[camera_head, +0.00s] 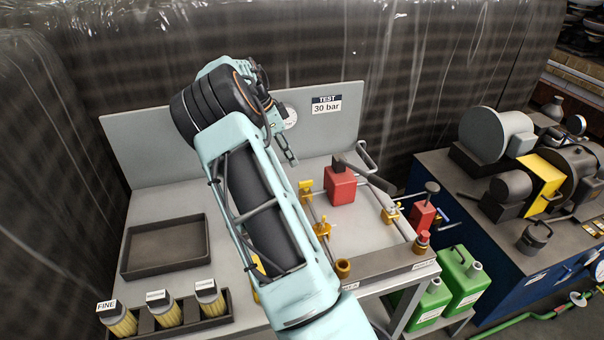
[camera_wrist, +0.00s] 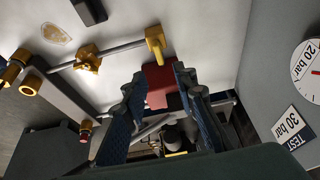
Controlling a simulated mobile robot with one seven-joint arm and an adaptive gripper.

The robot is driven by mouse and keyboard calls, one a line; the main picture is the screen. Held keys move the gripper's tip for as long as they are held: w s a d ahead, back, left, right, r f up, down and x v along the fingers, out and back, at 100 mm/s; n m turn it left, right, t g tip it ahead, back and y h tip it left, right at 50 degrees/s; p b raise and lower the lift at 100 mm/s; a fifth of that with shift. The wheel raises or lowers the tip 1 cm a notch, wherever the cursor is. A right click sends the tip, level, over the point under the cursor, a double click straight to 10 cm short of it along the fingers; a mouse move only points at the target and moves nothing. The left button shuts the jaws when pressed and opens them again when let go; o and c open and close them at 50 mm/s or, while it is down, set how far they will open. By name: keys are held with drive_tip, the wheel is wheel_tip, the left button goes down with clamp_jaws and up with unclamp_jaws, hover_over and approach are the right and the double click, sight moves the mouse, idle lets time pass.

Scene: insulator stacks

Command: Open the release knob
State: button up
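My gripper (camera_head: 290,155) hangs over the back of the test bench, left of the red block (camera_head: 341,184) with a dark top and a grey bar handle. In the wrist view my gripper (camera_wrist: 158,84) has its two fingers apart, with a red block (camera_wrist: 160,78) seen between the tips; I cannot tell the gap in depth. No label marks the release knob. Knob-like parts are a dark knob (camera_head: 432,187) on a smaller red block at right, a red-topped fitting (camera_head: 423,238) at the front right corner, and yellow valve handles (camera_head: 323,228).
A back panel with a gauge (camera_wrist: 312,72) and a "TEST 30 bar" sign (camera_head: 326,105) stands behind. An empty dark tray (camera_head: 130,256) and yellow filters (camera_head: 165,311) are at left. Green canisters (camera_head: 464,281) and a blue machine bench (camera_head: 475,262) are at right.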

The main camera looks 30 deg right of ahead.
sight(305, 181)
drive_tip(key=p+x, duration=0.1)
drive_tip(key=x, duration=1)
drive_tip(key=shift+s+d+f, duration=0.15)
drive_tip(key=shift+s, duration=0.05)
drive_tip(key=shift+c, duration=0.3)
clamp_jaws()
